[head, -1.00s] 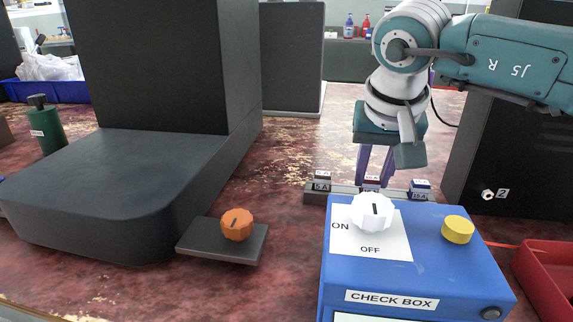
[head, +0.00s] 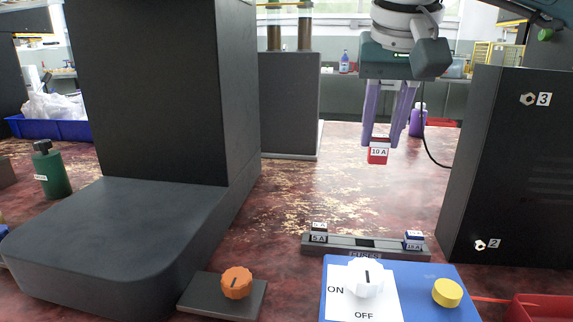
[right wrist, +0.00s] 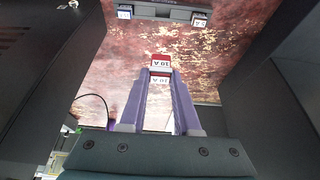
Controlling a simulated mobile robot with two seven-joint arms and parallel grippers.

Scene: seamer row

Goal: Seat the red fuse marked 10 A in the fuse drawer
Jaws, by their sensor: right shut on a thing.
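The red fuse marked 10 A (head: 378,157) hangs upright in the air between the purple fingers of my right gripper (head: 385,135), which is shut on it. In the right wrist view the fuse (right wrist: 161,61) sticks out past the fingertips, its label readable upside down. The fuse is well above the table, behind and above the grey fuse rack (head: 340,244) labelled FUSES. That rack has a dark empty slot in its middle. My left gripper is not in view.
A 5 A fuse (head: 319,232) and a blue 15 A fuse (head: 413,241) sit in the rack. A blue check box (head: 425,310) with knobs stands in front. A black cabinet (head: 515,170) stands right, a large dark machine (head: 160,110) left. The table between is clear.

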